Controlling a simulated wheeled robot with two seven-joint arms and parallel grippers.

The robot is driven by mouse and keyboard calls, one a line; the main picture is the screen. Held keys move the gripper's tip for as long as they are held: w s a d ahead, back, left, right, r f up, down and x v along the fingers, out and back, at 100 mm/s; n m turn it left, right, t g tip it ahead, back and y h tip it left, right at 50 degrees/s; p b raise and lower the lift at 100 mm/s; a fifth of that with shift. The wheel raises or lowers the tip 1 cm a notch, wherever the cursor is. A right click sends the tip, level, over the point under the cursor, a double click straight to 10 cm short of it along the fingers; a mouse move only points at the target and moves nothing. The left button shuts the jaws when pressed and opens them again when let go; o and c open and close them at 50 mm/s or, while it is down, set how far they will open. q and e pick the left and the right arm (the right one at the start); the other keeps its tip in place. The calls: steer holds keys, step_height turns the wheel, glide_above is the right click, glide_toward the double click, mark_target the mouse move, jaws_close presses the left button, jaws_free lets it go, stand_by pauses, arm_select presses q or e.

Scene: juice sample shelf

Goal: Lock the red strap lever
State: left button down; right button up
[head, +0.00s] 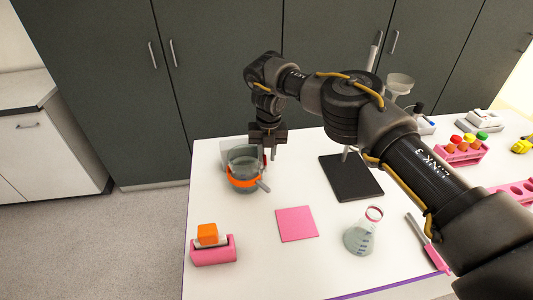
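A clear grey vessel (245,158) stands on the white table near its far left corner. An orange-red strap (240,183) runs around its lower part. A small grey lever (264,186) sticks out from the strap toward the lower right. My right gripper (269,154) points down just behind and to the right of the vessel, close to its rim. Whether it touches the vessel, and how far its fingers are apart, I cannot tell. My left gripper is not in view.
A pink tape dispenser-like block (214,252), a pink square (297,223) and a flask (362,232) stand or lie toward the front. A stand with a black base (350,178) is right of the vessel. A pink tube rack (462,152) is far right.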

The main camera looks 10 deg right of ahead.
steer(key=shift+a+r, duration=0.1)
steer(key=shift+a, duration=0.15)
steer(key=shift+w+r+p, duration=0.1)
steer(key=shift+r+p, duration=0.4)
step_height(320, 180, up, 7)
steer(key=p, duration=0.5)
steer(key=shift+d, duration=0.35)
steer(key=shift+f, duration=0.1)
